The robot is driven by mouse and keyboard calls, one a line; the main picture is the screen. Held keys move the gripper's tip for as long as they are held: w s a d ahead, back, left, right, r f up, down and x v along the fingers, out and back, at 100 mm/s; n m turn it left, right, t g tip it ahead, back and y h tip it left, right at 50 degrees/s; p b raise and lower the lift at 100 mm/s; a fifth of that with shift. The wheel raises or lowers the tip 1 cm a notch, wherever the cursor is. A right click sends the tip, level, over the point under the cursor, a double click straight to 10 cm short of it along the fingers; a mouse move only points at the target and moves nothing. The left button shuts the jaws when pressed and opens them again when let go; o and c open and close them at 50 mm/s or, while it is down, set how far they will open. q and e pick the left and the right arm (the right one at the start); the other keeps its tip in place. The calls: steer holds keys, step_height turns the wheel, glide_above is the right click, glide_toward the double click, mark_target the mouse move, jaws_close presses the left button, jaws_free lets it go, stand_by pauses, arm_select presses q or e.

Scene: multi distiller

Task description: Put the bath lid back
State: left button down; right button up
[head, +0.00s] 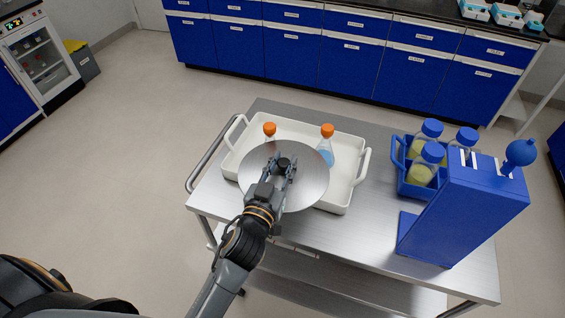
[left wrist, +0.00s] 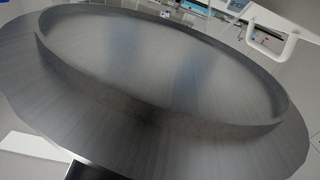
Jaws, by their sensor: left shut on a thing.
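The bath lid (head: 309,179) is a round, flat, silver metal disc with a dark knob (head: 283,163) at its middle. My left gripper (head: 283,168) is shut on the knob and holds the lid over the white tray on the steel cart. In the left wrist view the underside of the lid (left wrist: 150,60) fills most of the picture, with its raised inner ring and wide flat rim. The bath itself is not clearly seen in either view. My right gripper is not in view.
The steel cart (head: 340,250) carries a white tray (head: 345,192) with two orange-capped bottles, one with blue liquid (head: 326,152). At right stand a blue crate (head: 411,190) of blue-capped bottles and a blue stand (head: 470,205). Blue cabinets (head: 345,62) line the back; open floor lies left.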

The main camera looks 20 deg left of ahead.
arm_select(q)
steer(key=shift+f+b, duration=0.5)
steer(key=shift+f, duration=0.1)
